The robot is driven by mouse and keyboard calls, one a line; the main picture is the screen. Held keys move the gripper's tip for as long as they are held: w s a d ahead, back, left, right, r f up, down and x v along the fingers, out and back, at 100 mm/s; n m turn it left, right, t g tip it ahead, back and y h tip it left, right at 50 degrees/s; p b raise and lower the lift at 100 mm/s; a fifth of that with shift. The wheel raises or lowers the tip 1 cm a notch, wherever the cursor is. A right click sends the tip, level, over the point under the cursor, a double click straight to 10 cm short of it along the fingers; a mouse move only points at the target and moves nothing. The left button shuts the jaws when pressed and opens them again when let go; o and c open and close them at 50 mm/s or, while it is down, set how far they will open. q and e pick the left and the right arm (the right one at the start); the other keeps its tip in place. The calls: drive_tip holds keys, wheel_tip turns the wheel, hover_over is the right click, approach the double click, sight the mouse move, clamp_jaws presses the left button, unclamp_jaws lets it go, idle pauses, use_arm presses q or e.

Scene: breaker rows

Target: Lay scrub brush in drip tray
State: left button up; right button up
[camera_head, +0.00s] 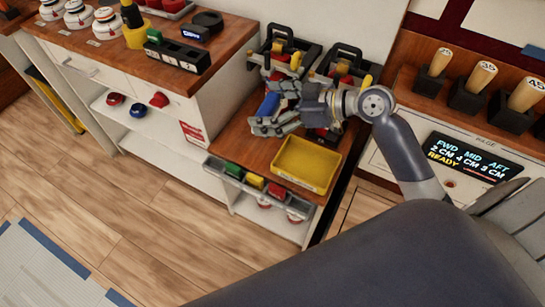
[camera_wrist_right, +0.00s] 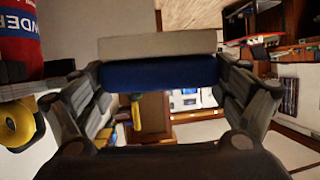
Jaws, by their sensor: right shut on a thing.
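The scrub brush has a blue body (camera_head: 268,104) and shows in my right gripper (camera_head: 272,112), above the low wooden counter. In the right wrist view the blue body (camera_wrist_right: 160,74) with a pale beige strip (camera_wrist_right: 158,44) spans between the two fingers, which are shut on it. The drip tray looks to be the shallow yellow tray (camera_head: 305,164) on the counter, below and to the right of the gripper in the head view. It is empty, and the brush is apart from it. My left gripper is not in view.
Black caddies (camera_head: 283,48) with red and yellow items stand behind the gripper. A grey rail with coloured blocks (camera_head: 254,181) runs along the counter's front edge. Wooden-handled blocks (camera_head: 477,82) and a display panel (camera_head: 470,160) are at right. A taller cabinet (camera_head: 212,88) stands left.

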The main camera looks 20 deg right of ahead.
drive_tip(key=shift+m+t+h, duration=0.6)
drive_tip(key=shift+t+h, duration=0.1)
drive_tip(key=w+f+b, duration=0.2)
drive_tip(key=f, duration=0.2)
drive_tip(key=w+f+b, duration=0.2)
drive_tip(key=w+f, duration=0.1)
drive_tip(key=f, duration=0.2)
drive_tip(key=w+f+b, duration=0.2)
drive_tip(key=f, duration=0.3)
drive_tip(key=shift+w+d+f+b, duration=0.2)
drive_tip(key=shift+w+f+b, duration=0.05)
drive_tip(key=shift+w+b, duration=0.1)
wheel_tip(320, 180, down, 4)
drive_tip(key=shift+r+b, duration=0.1)
drive_tip(key=shift+b, duration=0.3)
drive_tip(key=shift+f, duration=0.5)
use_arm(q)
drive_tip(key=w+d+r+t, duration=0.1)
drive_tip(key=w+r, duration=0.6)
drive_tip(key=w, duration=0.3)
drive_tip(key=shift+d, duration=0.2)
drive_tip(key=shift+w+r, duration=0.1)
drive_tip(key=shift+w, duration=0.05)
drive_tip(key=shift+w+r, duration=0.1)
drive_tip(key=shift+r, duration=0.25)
use_arm(e)
drive_tip(key=o, duration=0.8)
